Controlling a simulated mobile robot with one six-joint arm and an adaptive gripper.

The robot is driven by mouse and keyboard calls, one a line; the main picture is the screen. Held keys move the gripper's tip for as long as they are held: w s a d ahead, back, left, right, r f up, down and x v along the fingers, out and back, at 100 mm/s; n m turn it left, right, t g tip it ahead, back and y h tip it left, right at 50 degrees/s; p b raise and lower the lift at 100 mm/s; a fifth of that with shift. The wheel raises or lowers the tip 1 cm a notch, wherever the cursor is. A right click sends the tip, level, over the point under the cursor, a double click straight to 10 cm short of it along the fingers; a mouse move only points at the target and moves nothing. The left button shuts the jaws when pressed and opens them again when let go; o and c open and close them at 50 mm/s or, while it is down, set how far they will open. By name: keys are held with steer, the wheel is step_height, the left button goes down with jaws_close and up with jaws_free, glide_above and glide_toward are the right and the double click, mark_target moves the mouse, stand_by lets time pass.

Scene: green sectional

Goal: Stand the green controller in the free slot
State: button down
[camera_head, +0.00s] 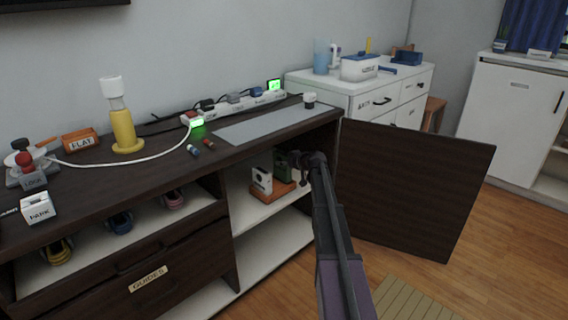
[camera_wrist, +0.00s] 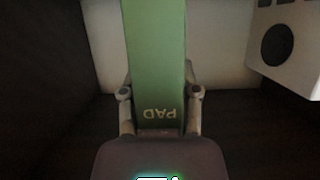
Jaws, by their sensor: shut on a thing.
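The green controller (camera_wrist: 156,55), lettered PAD, fills the middle of the wrist view. My gripper (camera_wrist: 160,95) is shut on it, one finger on each side. In the head view my gripper (camera_head: 298,158) reaches into the open cabinet compartment, and the green controller (camera_head: 282,163) shows just left of it, upright above an orange-brown stand (camera_head: 287,191). A white device (camera_head: 262,180) with a dark round mark stands at the stand's left; it also shows at the right of the wrist view (camera_wrist: 291,45). The free slot is hidden, and I cannot tell whether the controller touches the stand.
The stand is on the white cabinet shelf (camera_head: 242,212). The dark cabinet top (camera_head: 110,170) is close above my gripper, and an open dark door (camera_head: 410,185) is to the right. Dark compartment walls flank the wrist view. The shelf below looks empty.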

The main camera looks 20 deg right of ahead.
steer(key=shift+f+b, duration=1.25)
steer(key=shift+f, duration=0.15)
steer(key=shift+f, duration=0.1)
steer(key=shift+c, duration=1.3)
jaws_free()
step_height(320, 180, up, 4)
steer(key=p, duration=0.3)
steer(key=shift+f+p, duration=0.1)
steer(key=shift+p, duration=0.2)
steer(key=shift+s+r, duration=0.2)
steer(key=shift+s, duration=0.05)
steer(key=s+d, duration=0.4)
steer(key=s, duration=0.9)
steer(key=s+d+r+p, duration=0.1)
steer(key=s+d, duration=0.4)
steer(key=s, duration=0.7)
steer(key=shift+s+d+p, duration=0.25)
steer(key=shift+s+p, duration=0.05)
steer(key=shift+s, duration=0.05)
